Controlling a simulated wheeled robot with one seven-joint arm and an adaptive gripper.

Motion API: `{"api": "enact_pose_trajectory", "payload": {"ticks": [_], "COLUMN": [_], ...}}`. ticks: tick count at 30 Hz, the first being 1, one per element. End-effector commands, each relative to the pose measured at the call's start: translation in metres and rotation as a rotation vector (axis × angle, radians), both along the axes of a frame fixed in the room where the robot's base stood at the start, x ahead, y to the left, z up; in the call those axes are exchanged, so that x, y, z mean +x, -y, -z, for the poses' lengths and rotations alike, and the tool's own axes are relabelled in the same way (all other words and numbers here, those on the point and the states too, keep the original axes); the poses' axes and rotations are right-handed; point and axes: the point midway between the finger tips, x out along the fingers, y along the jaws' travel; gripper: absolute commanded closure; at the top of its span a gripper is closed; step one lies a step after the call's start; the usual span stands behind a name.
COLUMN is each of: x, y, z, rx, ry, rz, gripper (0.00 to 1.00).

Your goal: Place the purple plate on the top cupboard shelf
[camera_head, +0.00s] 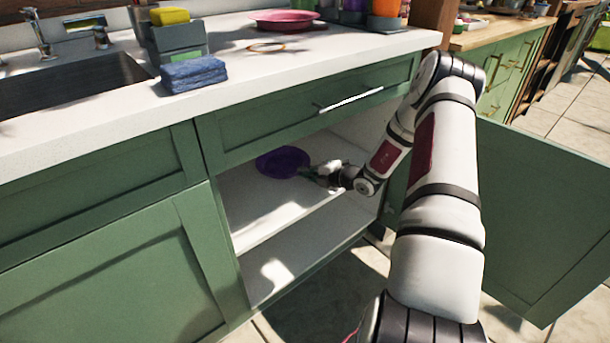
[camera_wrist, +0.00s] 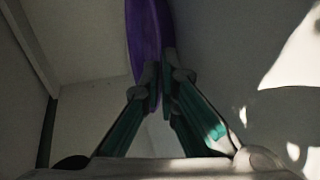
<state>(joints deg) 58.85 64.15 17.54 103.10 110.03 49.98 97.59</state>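The purple plate (camera_head: 282,161) is inside the open green cupboard, over the upper shelf (camera_head: 262,205). My gripper (camera_head: 314,173) reaches in from the right and meets the plate's right edge. In the wrist view the plate (camera_wrist: 148,38) shows nearly edge-on, running up from between the fingertips. There my gripper (camera_wrist: 161,84) has its fingers drawn together on the plate's rim. I cannot tell whether the plate touches the shelf or is held just above it.
The open cupboard door (camera_head: 535,215) stands to the right of my arm. The drawer front (camera_head: 310,112) and countertop (camera_head: 300,65) lie above the opening. A lower compartment (camera_head: 300,262) is empty. A pink plate (camera_head: 284,20), a blue sponge (camera_head: 193,74) and a sink are on the counter.

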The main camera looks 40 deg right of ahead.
Motion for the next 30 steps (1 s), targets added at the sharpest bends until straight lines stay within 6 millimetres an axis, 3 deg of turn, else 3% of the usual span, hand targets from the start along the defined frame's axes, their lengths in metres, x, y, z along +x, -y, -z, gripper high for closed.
{"api": "enact_pose_trajectory", "payload": {"ticks": [6,8,19,23,30], "x": [0.000,0.000,0.000,-0.014,-0.058], "y": [0.000,0.000,0.000,0.005,0.015], "z": [0.002,0.002,-0.002,-0.008,-0.026], "rx": [0.000,0.000,-0.001,0.000,0.001], "ry": [0.001,0.000,0.000,-0.001,-0.001], "rz": [0.000,0.000,0.000,0.003,0.004], "gripper": [1.00,0.87,0.87,0.87,0.87]}}
